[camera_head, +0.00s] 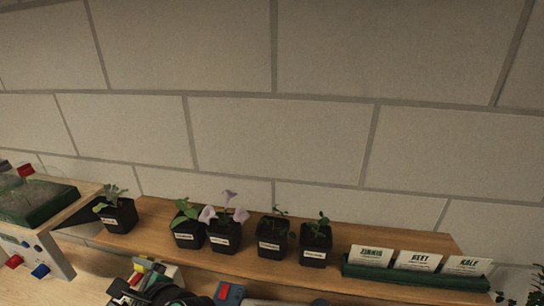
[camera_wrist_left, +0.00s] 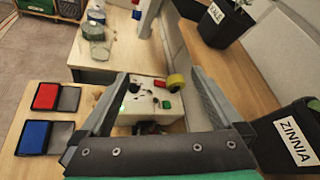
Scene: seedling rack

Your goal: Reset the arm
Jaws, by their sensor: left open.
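My left gripper (camera_wrist_left: 155,85) is open in the left wrist view, its two fingers spread with nothing between them. In the head view it shows as a dark shape (camera_head: 145,288) at the bottom edge, partly cut off, below the plant shelf. A black pot labelled ZINNIA (camera_wrist_left: 296,142) stands close to the right of the fingers in the wrist view. A black pot labelled KALE (camera_wrist_left: 220,22) is farther up. My right gripper is not in view.
Several black pots with seedlings stand on a wooden shelf (camera_head: 335,276). A green tray (camera_head: 415,279) holds ZINNIA, BEET and KALE cards. A dark green tray (camera_head: 40,208) sits at left.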

